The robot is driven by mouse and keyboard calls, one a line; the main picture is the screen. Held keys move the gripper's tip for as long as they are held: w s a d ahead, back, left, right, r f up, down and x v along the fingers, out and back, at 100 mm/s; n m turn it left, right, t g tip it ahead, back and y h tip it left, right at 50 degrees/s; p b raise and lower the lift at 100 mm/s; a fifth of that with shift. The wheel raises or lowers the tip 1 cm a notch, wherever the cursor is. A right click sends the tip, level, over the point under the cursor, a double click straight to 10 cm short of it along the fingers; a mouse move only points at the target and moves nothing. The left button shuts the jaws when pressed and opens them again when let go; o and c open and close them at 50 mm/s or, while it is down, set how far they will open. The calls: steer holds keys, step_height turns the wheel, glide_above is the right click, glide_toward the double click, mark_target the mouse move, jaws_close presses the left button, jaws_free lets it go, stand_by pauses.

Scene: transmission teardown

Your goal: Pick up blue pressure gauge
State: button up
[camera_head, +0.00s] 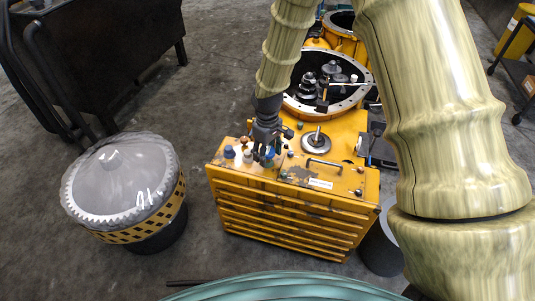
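My gripper (266,150) points down over the left part of the top of a yellow ribbed cabinet (290,212). Its dark fingers are small in this view. A small blue item (268,161) shows right at the fingertips; it may be the blue pressure gauge, but its face cannot be made out. Whether the fingers touch or close on it I cannot tell. Another small blue round piece (229,152) stands apart to the left on the cabinet top, with a pale piece (247,157) between the two.
A round metal part with a stem (317,142) and a handle (325,162) lie right of the gripper. An open yellow housing (350,122) stands behind. A plastic-covered drum (122,185) stands on the floor at left. My arm hides much of the right side.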

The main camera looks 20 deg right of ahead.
steer(key=c, duration=0.7)
steer(key=shift+o, duration=0.2)
steer(key=shift+r, duration=0.6)
step_height(320, 180, up, 2)
steer(key=shift+r+p, duration=0.2)
steer(key=shift+p, duration=0.25)
steer(key=s+d+r+p, duration=0.1)
steer(key=s+d, duration=0.2)
steer(key=s, duration=0.4)
steer(key=s+d+r, duration=0.1)
steer(key=s+d, duration=0.3)
steer(key=s, duration=0.3)
steer(key=shift+s+r+p, duration=0.2)
steer(key=shift+r+p, duration=2)
steer(key=shift+p, duration=0.6)
